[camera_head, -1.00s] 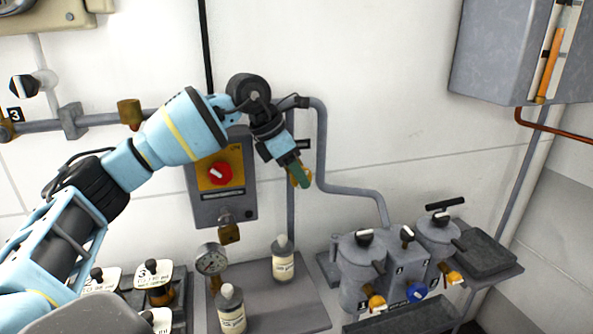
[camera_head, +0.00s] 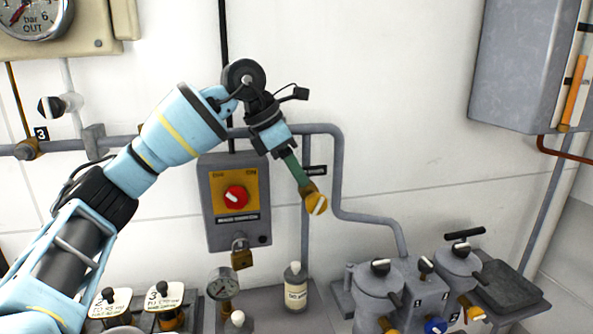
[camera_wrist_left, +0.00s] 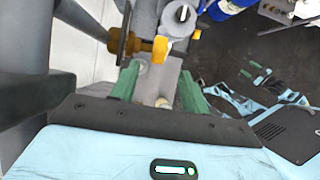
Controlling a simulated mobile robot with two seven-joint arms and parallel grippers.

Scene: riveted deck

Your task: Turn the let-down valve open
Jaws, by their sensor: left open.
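A yellow valve knob (camera_head: 315,203) with a white mark sits by the vertical grey pipe, below a small dark label that I cannot read. I take it for the let-down valve. In the left wrist view its yellow handle (camera_wrist_left: 159,48) shows ahead of the fingertips. My left gripper (camera_head: 301,184) comes from the upper left, with its green fingers just above the knob. In the left wrist view the gripper (camera_wrist_left: 158,76) is open, its fingers apart with nothing held between them. Whether a finger touches the knob I cannot tell.
A grey switch box (camera_head: 213,232) with a red knob (camera_head: 236,198) and a padlock (camera_head: 242,254) hangs left of the pipe. Below stand a bottle (camera_head: 296,288), a gauge (camera_head: 222,284) and grey vessels (camera_head: 376,285).

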